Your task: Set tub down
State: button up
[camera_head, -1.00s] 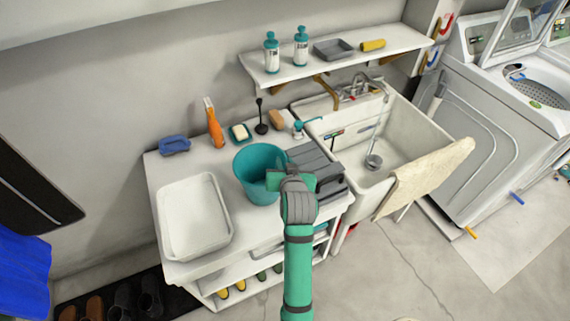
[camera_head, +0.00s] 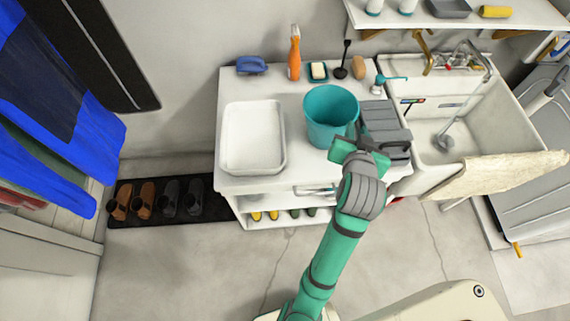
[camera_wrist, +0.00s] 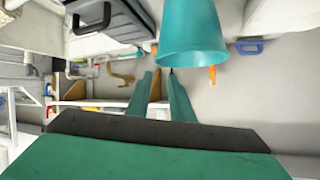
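A white rectangular tub (camera_head: 253,165) sits flat and empty on the left part of the white counter (camera_head: 300,165). My gripper (camera_head: 358,154) is at the counter's front right, to the right of the tub and apart from it. It is in front of a teal bucket (camera_head: 330,125) and beside a grey toolbox (camera_head: 384,128). In the wrist view, my two teal fingers (camera_wrist: 161,78) stand apart with a gap between them and nothing visible in it. The bucket (camera_wrist: 192,35) shows just beyond the fingertips; whether a finger touches it, I cannot tell.
A blue container (camera_head: 251,65), an orange bottle (camera_head: 294,55), a soap dish (camera_head: 318,71) and a brush line the counter's back. A utility sink (camera_head: 440,140) with a cloth (camera_head: 500,172) stands right. Shoes lie on a dark mat (camera_head: 122,216) at left. The front floor is clear.

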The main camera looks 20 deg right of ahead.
jog(key=shift+f, duration=0.1)
jog(key=s+a+f+n+t+y, duration=0.1)
jog(key=s+a+f+n, duration=0.15)
jog(key=a+f, duration=0.5)
jog(key=s+a+f+n+t+y, duration=0.1)
jog(key=s+a+f, duration=0.3)
jog(key=a, duration=0.6)
jog(key=s+a+n+t+y, duration=0.2)
jog(key=s+a+n+y, duration=0.2)
jog(key=s+a, duration=1)
jog(key=s, duration=0.3)
jog(key=shift+n+t, duration=0.3)
jog(key=shift+n, duration=0.05)
jog(key=shift+a, duration=0.1)
